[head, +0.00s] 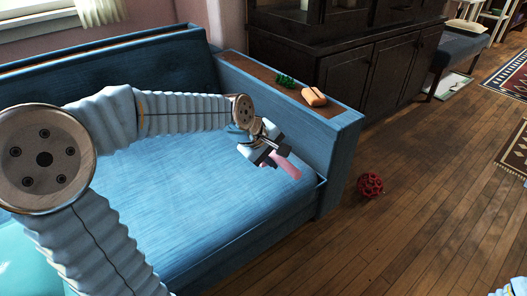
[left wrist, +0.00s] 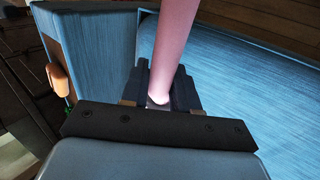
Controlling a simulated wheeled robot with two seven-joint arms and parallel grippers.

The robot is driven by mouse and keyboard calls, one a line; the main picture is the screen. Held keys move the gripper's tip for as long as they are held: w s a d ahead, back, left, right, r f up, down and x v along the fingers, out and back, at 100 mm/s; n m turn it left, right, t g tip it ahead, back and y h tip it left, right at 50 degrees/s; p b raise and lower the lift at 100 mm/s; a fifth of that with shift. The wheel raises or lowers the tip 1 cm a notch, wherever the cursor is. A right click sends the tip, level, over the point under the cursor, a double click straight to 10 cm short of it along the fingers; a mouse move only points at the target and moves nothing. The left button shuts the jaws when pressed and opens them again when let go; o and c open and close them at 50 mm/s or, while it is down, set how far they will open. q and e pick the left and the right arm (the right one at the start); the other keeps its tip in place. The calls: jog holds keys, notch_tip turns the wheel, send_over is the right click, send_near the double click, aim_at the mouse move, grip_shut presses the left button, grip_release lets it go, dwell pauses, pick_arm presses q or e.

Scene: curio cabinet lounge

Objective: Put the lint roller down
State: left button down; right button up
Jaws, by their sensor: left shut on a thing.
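The lint roller (head: 287,169) is a pink, rod-like thing over the right end of the blue sofa seat. My left gripper (head: 272,152) is shut on it. In the left wrist view the pink lint roller (left wrist: 174,45) stands out from between the fingers (left wrist: 160,88). The sofa seat (head: 190,185) lies below the gripper; whether the roller touches it I cannot tell. The end held in the fingers is partly hidden. My right gripper does not show; only a small piece of an arm is at the bottom right corner of the head view.
The sofa's wooden-topped armrest (head: 245,72) carries an orange-brown object (head: 314,97) and a green item (head: 285,81). A red openwork ball (head: 370,185) lies on the wooden floor (head: 420,215). A dark cabinet (head: 365,70) stands behind. The seat's middle is clear.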

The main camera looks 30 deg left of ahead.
pick_arm(q)
jog(key=shift+w+a+r+n, duration=0.2)
jog(key=shift+a+r+n, duration=0.05)
jog(key=shift+r+n, duration=0.05)
jog(key=shift+w+a, duration=0.2)
jog(key=shift+w, duration=0.1)
jog(key=w+a+f, duration=0.1)
jog(key=w+f, duration=0.1)
jog(key=w, duration=0.2)
jog(key=w+a+f+b, duration=0.1)
jog(key=w+a+f, duration=0.1)
jog(key=w+f, duration=0.1)
jog(key=w+a+f, duration=0.1)
jog(key=w+f, duration=0.2)
jog(key=w, duration=0.1)
jog(key=shift+w+a+f+b, duration=0.25)
jog(key=shift+w+b, duration=0.15)
jog(key=shift+w+f, duration=0.1)
jog(key=shift+f, duration=0.05)
jog(key=shift+w+a+f+b, duration=0.1)
jog(key=shift+w+f+b, duration=0.1)
jog(key=shift+f, duration=0.75)
jog(key=shift+w+a+f+b, duration=0.1)
jog(key=shift+f+b, duration=0.05)
jog(key=shift+f, duration=0.8)
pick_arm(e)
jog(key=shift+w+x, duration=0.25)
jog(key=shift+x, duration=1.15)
